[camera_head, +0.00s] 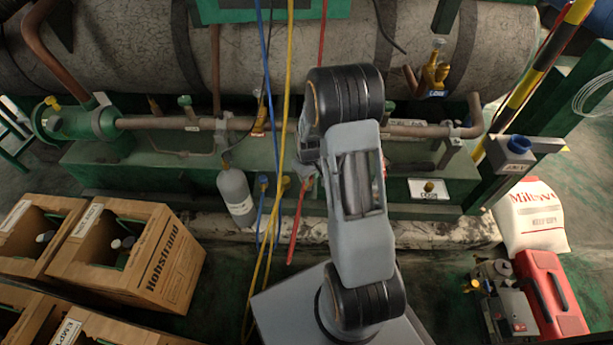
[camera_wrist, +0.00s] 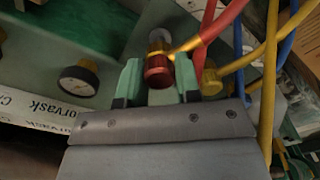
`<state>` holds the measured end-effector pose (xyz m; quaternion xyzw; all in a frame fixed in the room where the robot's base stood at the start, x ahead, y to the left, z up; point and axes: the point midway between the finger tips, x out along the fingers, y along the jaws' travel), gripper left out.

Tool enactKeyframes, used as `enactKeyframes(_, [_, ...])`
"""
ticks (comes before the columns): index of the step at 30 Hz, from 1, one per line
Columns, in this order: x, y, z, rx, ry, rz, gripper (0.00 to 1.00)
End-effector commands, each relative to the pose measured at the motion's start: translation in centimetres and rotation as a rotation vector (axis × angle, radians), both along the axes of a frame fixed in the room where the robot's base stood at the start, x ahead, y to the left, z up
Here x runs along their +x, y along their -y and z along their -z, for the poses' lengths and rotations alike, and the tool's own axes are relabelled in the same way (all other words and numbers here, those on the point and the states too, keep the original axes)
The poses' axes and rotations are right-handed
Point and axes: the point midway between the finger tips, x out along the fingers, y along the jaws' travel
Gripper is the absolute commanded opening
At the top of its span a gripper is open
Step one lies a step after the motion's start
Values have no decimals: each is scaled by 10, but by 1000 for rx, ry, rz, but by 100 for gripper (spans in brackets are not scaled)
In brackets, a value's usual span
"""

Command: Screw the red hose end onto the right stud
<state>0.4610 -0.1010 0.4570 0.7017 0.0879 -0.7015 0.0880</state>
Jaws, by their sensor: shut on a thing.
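The red hose end (camera_wrist: 158,70) sits between the two green fingers of my gripper (camera_wrist: 158,82) in the wrist view, and the gripper is shut on it. A brass-coloured part (camera_wrist: 157,40) shows just beyond the red hose end, in line with it. I cannot tell whether this is the right stud or part of the fitting, nor whether threads are engaged. The red hose (camera_wrist: 222,22) runs close to the right finger. In the head view my arm hides most of the hose end and the stud; a red hose length (camera_head: 297,220) hangs left of the arm.
A pressure gauge (camera_wrist: 79,80) is left of the fingers. A yellow fitting (camera_wrist: 210,80) and yellow hose (camera_wrist: 272,60) are close on the right. A grey cylinder (camera_head: 236,193) stands left of my arm; cardboard boxes (camera_head: 130,255) and a red case (camera_head: 550,292) are on the floor.

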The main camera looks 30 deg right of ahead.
Motion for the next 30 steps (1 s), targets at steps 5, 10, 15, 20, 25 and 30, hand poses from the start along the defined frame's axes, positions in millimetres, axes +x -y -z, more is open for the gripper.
enactKeyframes(5, [0, 0, 0, 0, 0, 0, 8])
enactKeyframes(10, [0, 0, 0, 0, 0, 0, 8])
enactKeyframes(15, [0, 0, 1, 0, 0, 0, 8])
enactKeyframes(20, [0, 0, 3, 0, 0, 0, 8])
enactKeyframes(25, [0, 0, 5, 0, 0, 0, 8])
enactKeyframes(30, [0, 0, 8, 0, 0, 0, 8])
